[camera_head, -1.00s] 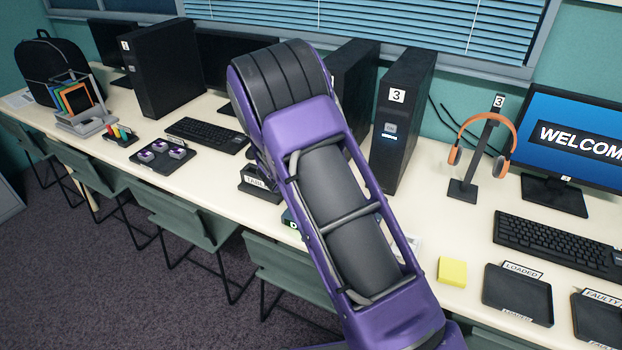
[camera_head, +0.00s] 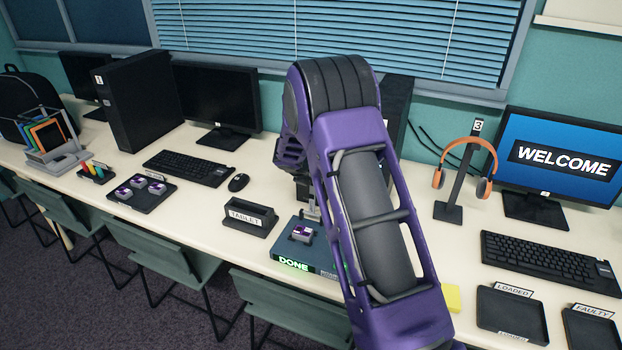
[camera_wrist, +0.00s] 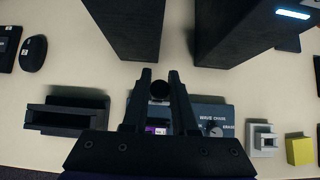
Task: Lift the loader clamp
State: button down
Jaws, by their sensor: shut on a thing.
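The loader (camera_head: 290,259) is a flat dark teal box with a lit green DONE sign, near the table's front edge in the head view. A grey module with a purple face (camera_head: 302,233) sits on it. My gripper (camera_wrist: 159,80) is over the loader in the wrist view, its fingers shut on the round black knob of the loader clamp (camera_wrist: 160,91). In that view the loader (camera_wrist: 213,112) and part of the purple module (camera_wrist: 156,130) show below the fingers. My arm hides the loader's right part in the head view, and how high the clamp stands is unclear.
A TABLET holder (camera_head: 247,220) stands close left of the loader. A tray of purple modules (camera_head: 140,193) is farther left. A yellow block (camera_head: 452,297) and the LOADED tray (camera_head: 512,314) are to the right. Dark computer towers (camera_wrist: 125,25) stand behind my gripper.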

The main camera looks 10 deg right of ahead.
jog(key=shift+w+d+f+g, duration=0.2)
jog(key=shift+g, duration=0.1)
jog(key=shift+y, duration=0.3)
jog(key=c, duration=0.7)
grip_release()
jog(key=shift+r, duration=0.15)
jog(key=v, duration=1.7)
jog(key=shift+a+p, duration=0.2)
jog(key=shift+p, duration=0.2)
jog(key=shift+r, duration=0.1)
